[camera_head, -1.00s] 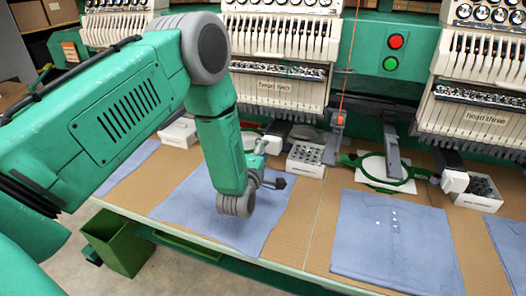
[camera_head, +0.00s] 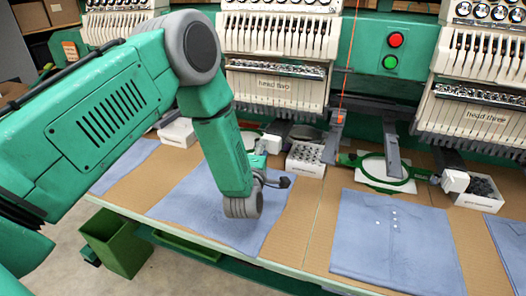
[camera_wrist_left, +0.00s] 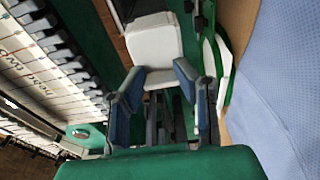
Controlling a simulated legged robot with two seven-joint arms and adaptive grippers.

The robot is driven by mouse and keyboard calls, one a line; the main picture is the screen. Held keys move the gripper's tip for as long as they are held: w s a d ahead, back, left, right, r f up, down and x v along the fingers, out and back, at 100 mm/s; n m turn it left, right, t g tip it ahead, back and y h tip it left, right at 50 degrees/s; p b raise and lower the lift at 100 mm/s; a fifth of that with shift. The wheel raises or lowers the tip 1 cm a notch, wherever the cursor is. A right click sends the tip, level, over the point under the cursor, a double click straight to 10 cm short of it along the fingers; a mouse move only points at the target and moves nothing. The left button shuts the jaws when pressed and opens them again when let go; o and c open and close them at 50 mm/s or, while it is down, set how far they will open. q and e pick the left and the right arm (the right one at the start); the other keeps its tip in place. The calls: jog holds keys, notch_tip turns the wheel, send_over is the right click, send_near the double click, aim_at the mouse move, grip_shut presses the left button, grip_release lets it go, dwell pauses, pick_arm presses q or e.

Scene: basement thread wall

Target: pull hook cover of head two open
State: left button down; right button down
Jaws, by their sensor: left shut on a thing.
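Head two (camera_head: 275,84) is the white, labelled embroidery head at top centre in the head view; its label also shows sideways at left in the wrist view (camera_wrist_left: 30,75). The hook cover (camera_wrist_left: 154,42) appears to be the white block at the top middle of the left wrist view. In the head view it shows small beneath head two (camera_head: 271,143), partly hidden by my gripper. My left gripper (camera_wrist_left: 157,82) is shut on its lower, narrower part, with one finger on each side. My right gripper is not in view.
White bobbin boxes (camera_head: 305,160) stand on the cardboard-coloured table beside the hook arms. A green hoop (camera_head: 385,168) lies to the right. Folded blue shirts (camera_head: 395,240) cover parts of the table. A green bin (camera_head: 115,243) stands below the left front edge.

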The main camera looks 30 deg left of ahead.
pick_arm(q)
jog(key=shift+w+r, duration=0.2)
jog(key=shift+r, duration=0.05)
dwell(0.6)
jog(key=c, duration=1.3)
grip_release()
jog(key=shift+w+f, duration=0.1)
jog(key=shift+f, duration=0.1)
jog(key=shift+f, duration=0.1)
jog(key=v, duration=0.5)
jog(key=a+b+v, duration=0.1)
jog(key=v, duration=0.4)
jog(key=a+b+v, duration=0.1)
jog(key=v, duration=0.5)
jog(key=shift+s+a, duration=0.2)
jog(key=shift+s, duration=0.25)
